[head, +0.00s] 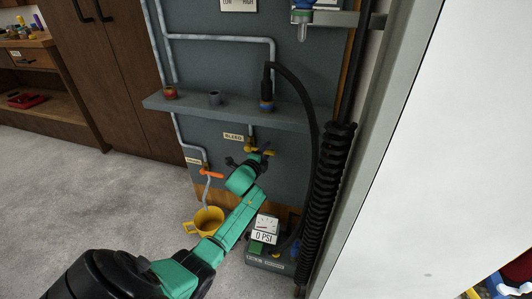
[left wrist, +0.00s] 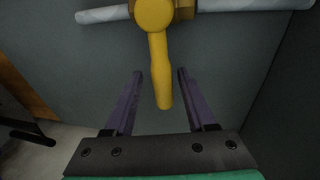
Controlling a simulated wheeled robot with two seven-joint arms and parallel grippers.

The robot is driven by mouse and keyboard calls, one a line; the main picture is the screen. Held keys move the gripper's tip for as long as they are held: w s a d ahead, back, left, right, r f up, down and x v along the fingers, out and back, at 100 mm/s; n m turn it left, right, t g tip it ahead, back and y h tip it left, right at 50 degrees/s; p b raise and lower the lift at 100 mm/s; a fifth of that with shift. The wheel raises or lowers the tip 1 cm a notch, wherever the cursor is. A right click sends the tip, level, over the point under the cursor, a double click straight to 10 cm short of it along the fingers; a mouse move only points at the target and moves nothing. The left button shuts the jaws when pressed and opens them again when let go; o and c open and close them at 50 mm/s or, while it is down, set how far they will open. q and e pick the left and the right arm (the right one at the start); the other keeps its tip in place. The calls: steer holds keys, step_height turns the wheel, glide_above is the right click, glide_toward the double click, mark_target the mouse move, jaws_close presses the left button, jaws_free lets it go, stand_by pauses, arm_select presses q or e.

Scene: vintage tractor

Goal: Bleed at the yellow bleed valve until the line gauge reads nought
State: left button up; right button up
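The yellow bleed valve (head: 268,152) is on a thin vertical pipe on the grey panel, below a "BLEED" label (head: 233,136). In the left wrist view its yellow handle (left wrist: 159,70) stands crosswise to the pipe (left wrist: 240,4). My left gripper (head: 247,158) is at the valve. Its two fingers (left wrist: 159,84) are open, one on each side of the handle's end, with gaps on both sides. A gauge (head: 266,224) on a box near the floor shows "0 PSI" on its display. My right gripper is not in view.
A black hose (head: 314,130) and a coiled line (head: 328,200) hang to the right. A shelf (head: 232,113) juts out above the valve.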

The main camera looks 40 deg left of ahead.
arm_select(q)
steer(key=shift+r, duration=0.1)
steer(key=shift+s, duration=0.2)
steer(key=p+v, duration=0.2)
steer(key=v, duration=0.2)
steer(key=shift+s+d+r, duration=0.15)
steer(key=shift+s+r, duration=0.05)
steer(key=shift+s, duration=0.1)
steer(key=p, duration=0.2)
glide_toward(265, 153)
steer(key=v, duration=0.3)
steer(key=shift+s+r, duration=0.1)
steer(key=shift+s, duration=0.2)
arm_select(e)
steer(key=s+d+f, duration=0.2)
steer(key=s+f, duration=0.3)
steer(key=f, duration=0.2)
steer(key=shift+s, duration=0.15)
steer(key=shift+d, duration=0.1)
